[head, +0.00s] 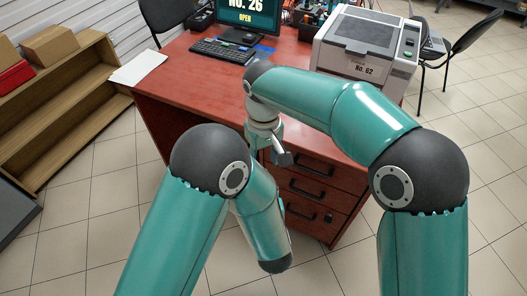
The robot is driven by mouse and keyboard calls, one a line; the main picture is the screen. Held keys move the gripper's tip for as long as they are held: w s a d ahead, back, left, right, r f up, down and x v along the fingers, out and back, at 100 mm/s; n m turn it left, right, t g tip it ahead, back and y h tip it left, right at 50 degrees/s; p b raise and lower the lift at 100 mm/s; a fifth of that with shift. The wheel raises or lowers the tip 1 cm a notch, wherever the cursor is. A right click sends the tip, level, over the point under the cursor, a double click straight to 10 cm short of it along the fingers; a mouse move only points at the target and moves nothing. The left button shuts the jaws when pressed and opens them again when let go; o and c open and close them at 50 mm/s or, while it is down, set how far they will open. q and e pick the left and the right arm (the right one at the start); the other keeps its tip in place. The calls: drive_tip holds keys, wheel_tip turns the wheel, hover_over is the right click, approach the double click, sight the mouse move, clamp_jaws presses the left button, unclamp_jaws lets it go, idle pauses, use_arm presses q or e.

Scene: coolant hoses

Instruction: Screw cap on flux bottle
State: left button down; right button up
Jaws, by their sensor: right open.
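I cannot make out a flux bottle or a cap in the head view. My right gripper (283,157) is open at the front edge of the red-brown desk (180,82), in front of its drawers. It is small and partly hidden behind its own wrist, and I see nothing held in it. My left arm bends down in front of the desk. Its gripper does not show.
On the desk are a monitor (245,14), a keyboard (219,51), white papers (138,68) and a grey-white printer (366,50). Small items stand at the back. Wooden shelves (62,110) are at left, a black chair (470,42) at right. Tiled floor is clear.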

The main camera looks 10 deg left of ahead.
drive_tip(key=n, duration=0.4)
drive_tip(key=shift+r+n, duration=0.15)
drive_tip(key=shift+n, duration=0.15)
drive_tip(key=n, duration=0.4)
drive_tip(key=shift+r, duration=0.2)
drive_tip(key=n, duration=0.6)
drive_tip(key=shift+r+n, duration=0.55)
drive_tip(key=shift+n, duration=0.45)
drive_tip(key=shift+w+r, duration=0.1)
drive_tip(key=shift+r, duration=0.1)
drive_tip(key=shift+f, duration=4)
